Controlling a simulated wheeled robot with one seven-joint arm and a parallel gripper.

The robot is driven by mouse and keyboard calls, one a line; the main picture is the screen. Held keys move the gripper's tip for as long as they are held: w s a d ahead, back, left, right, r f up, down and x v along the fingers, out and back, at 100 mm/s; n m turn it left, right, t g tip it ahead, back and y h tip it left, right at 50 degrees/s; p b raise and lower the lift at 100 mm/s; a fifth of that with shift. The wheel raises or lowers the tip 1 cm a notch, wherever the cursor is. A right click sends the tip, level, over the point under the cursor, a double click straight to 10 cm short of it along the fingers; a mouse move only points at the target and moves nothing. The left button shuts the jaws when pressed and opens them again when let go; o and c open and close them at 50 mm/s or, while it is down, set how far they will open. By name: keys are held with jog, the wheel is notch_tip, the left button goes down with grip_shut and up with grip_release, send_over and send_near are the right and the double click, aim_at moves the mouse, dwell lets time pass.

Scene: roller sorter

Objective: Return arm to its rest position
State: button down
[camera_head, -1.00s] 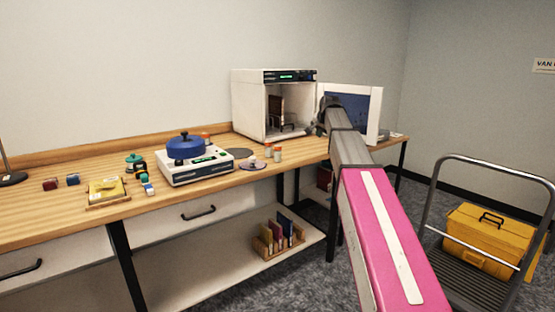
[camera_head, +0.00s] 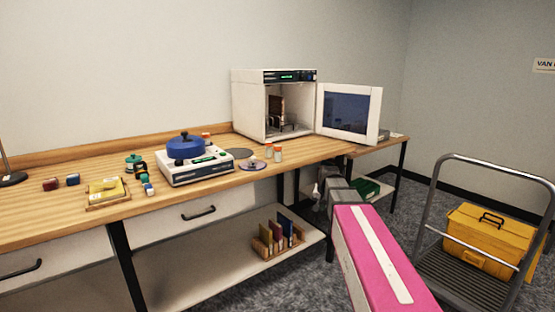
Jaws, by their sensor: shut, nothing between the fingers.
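My arm, a pink link with a white stripe (camera_head: 375,255) and a grey link beyond it (camera_head: 345,192), reaches from the bottom right toward the front edge of the bench. Its far end sits low, below the bench top. I cannot make out my gripper's fingers there. A small pale shape by the grey link is too small to identify. The white oven (camera_head: 250,105) stands at the back of the bench with its door (camera_head: 348,110) swung open to the right, and the arm is apart from it.
The wooden bench (camera_head: 60,225) holds a white device with a blue lid (camera_head: 187,147), jars and small blocks. A file rack (camera_head: 278,238) is on the lower shelf. A green box (camera_head: 370,188) lies behind the arm. A cart with a yellow toolbox (camera_head: 488,240) stands at right.

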jog(key=s+f+n+g, duration=0.1)
jog(key=s+f, duration=0.6)
jog(key=s, duration=0.4)
jog(key=s+f+n+g, duration=0.2)
jog(key=s+f, duration=0.6)
jog(key=s, duration=0.3)
jog(key=shift+f+h, duration=0.2)
jog(key=shift+h, duration=0.1)
